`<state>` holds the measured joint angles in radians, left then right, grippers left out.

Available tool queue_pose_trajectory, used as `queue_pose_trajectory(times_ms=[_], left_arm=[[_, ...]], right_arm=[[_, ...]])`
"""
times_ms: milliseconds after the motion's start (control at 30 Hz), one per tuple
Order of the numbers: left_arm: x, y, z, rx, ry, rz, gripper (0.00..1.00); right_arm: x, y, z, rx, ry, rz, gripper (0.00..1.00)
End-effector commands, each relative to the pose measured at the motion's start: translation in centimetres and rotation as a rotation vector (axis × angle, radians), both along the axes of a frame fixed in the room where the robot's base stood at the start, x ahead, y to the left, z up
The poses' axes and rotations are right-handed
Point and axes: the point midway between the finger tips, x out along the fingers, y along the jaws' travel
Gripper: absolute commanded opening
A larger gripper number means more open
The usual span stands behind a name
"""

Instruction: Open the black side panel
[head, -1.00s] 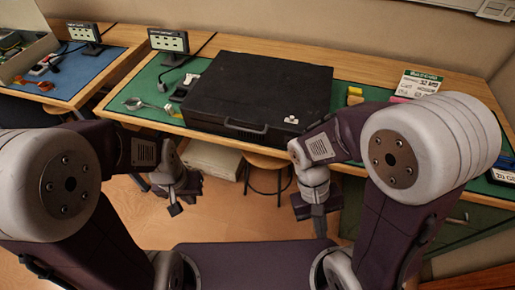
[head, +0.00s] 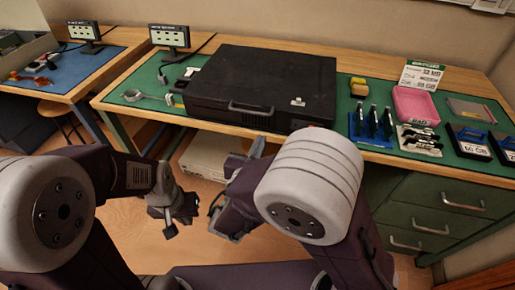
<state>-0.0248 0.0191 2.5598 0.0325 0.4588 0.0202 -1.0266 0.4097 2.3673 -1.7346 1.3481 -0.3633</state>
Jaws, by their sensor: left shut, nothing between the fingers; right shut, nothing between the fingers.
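A large black case (head: 220,85) lies flat on the green mat at the back of the workbench. Its broad black side panel (head: 268,72) faces up and looks closed. My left gripper (head: 170,226) is shut and empty, low in front of the bench and left of centre. My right gripper (head: 224,228) is shut and empty, in front of and below the case, partly hidden by my own arm. Neither touches the case.
Right of the case are a yellow block (head: 358,86), several upright dark tools (head: 372,122), a pink tray (head: 413,104) and boxed drives (head: 470,140). Left are a small display (head: 170,38) and a coiled wire tool (head: 140,96). Green drawers (head: 440,212) stand below right.

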Motion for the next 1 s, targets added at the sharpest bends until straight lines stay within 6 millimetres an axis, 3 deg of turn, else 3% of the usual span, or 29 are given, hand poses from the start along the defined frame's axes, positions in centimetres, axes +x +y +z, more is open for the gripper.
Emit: queue_pose_trajectory(times_ms=[233,300,500,1000], left_arm=[[0.0,0.0,-1.3,0.000,0.000,0.000,0.00],[0.0,0.0,-0.7,0.000,0.000,0.000,0.00],[0.0,0.0,-0.4,0.000,0.000,0.000,0.00],[0.0,0.0,0.1,0.000,0.000,0.000,0.00]], right_arm=[[5.1,-1.8,-1.0,0.001,0.000,-0.006,0.00],[4.8,-1.5,0.8,0.005,-0.004,0.000,0.00],[4.3,-1.4,2.8,0.004,-0.001,-0.001,0.00],[4.2,-1.4,3.6,0.004,0.005,-0.001,0.00]])
